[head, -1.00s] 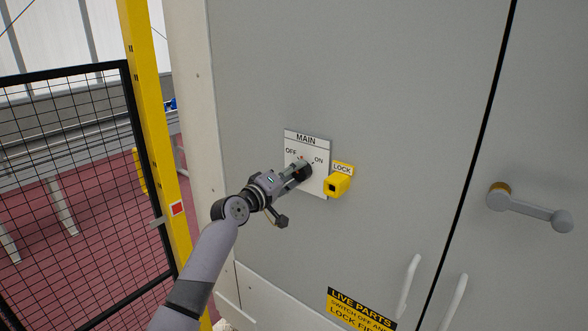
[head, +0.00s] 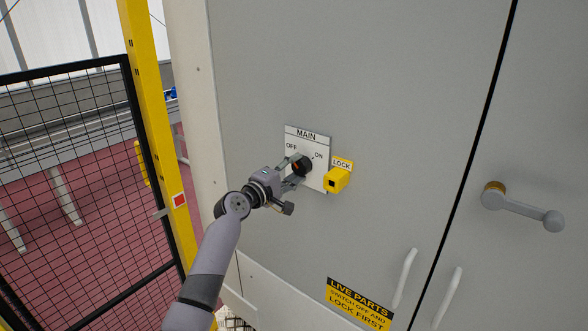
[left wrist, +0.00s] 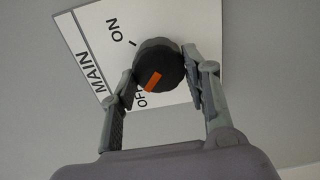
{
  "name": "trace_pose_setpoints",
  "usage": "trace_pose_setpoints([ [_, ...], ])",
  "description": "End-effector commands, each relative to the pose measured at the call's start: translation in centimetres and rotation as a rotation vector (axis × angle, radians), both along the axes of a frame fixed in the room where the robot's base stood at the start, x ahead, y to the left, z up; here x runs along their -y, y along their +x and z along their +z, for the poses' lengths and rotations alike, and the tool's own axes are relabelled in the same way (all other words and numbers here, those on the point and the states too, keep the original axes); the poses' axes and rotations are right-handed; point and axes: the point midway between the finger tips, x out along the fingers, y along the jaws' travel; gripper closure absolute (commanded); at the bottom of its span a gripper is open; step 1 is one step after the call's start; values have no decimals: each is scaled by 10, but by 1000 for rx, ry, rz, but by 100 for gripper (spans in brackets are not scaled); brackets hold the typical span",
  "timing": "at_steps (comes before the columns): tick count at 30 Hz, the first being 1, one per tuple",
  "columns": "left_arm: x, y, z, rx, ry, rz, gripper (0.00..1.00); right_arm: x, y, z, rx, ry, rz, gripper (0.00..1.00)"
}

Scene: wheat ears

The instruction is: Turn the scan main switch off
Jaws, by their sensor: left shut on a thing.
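The main switch is a black round knob (left wrist: 158,64) with an orange mark, on a white MAIN plate (left wrist: 88,40) with ON and OFF labels. In the left wrist view the orange mark lies on the knob's OFF side, beside the partly covered OFF label. My left gripper (left wrist: 160,70) is shut on the knob, one finger on each side. In the head view my left gripper (head: 298,165) reaches the knob (head: 304,167) from the lower left, and the plate (head: 318,179) is partly covered. My right gripper is not in view.
The grey cabinet has a lever handle (head: 522,207) at right and white pull handles (head: 404,278) below. A yellow post (head: 150,120) and black mesh fence (head: 75,190) stand at left.

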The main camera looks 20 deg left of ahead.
Motion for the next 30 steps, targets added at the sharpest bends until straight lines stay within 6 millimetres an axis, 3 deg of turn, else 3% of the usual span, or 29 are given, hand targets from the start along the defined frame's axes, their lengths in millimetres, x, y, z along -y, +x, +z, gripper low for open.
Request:
trace_pose_setpoints([
  [8, 0, 0, 0, -1, -6, 0, 85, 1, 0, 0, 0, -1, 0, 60],
  [9, 0, 0, 0, -1, -6, 0, 56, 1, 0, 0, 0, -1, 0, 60],
  [18, 0, 0, 0, -1, -4, 0, 36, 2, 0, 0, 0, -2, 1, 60],
  [30, -2, -5, -1, -1, -2, 1, 36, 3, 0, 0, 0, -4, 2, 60],
])
